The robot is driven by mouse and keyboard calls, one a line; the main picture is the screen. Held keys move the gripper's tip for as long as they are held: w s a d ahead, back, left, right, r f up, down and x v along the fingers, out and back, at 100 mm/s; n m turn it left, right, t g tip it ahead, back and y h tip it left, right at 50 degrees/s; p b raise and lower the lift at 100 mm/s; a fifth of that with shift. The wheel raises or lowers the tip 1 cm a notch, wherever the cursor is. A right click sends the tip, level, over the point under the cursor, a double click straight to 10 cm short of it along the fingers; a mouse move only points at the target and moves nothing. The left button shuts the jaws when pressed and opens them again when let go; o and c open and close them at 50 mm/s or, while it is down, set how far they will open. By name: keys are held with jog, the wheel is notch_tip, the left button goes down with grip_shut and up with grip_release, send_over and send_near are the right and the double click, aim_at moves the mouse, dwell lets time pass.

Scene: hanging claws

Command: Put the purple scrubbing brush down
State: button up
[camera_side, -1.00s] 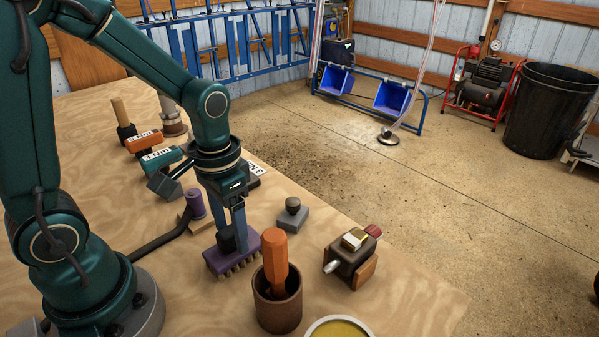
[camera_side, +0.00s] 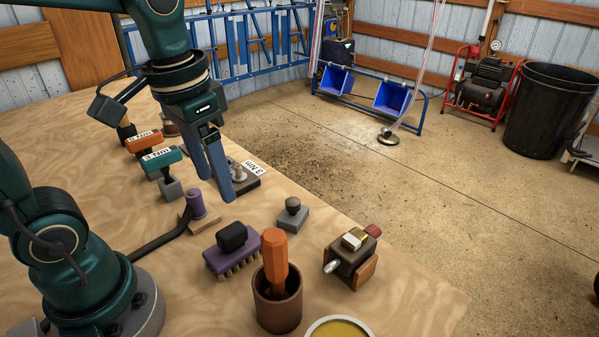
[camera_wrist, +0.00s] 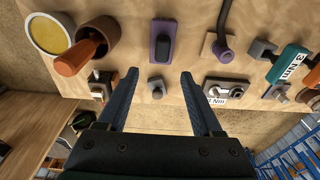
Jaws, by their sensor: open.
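The purple scrubbing brush (camera_side: 233,254) stands on the wooden table, bristles down, with its black grip on top. In the wrist view the brush (camera_wrist: 154,50) lies beyond the fingertips, clear of them. My gripper (camera_side: 224,190) is open and empty, raised above the table and behind the brush in the side view. In the wrist view its two blue fingers (camera_wrist: 160,76) are spread apart with nothing between them touching.
Close to the brush stands a brown cup (camera_side: 277,308) with an orange-handled tool. A grey block with a dark knob (camera_side: 292,214), a purple spool (camera_side: 196,204), a small brass-and-dark device (camera_side: 352,256) and a yellow-filled bowl (camera_side: 338,328) are nearby. Torque tools (camera_side: 160,160) stand at the left.

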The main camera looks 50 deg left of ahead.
jog(key=shift+s+d+f+t, duration=0.15)
jog(key=shift+s+d+t, duration=0.1)
jog(key=shift+s+t, duration=0.4)
jog(key=shift+s+d+f+t, duration=0.15)
jog(key=shift+s+d+t, duration=0.1)
jog(key=shift+s+t, duration=0.4)
jog(key=shift+s+d+f+t, duration=0.15)
jog(key=shift+s+d+t, duration=0.2)
jog(key=shift+t, duration=0.45)
jog(key=shift+a, duration=0.15)
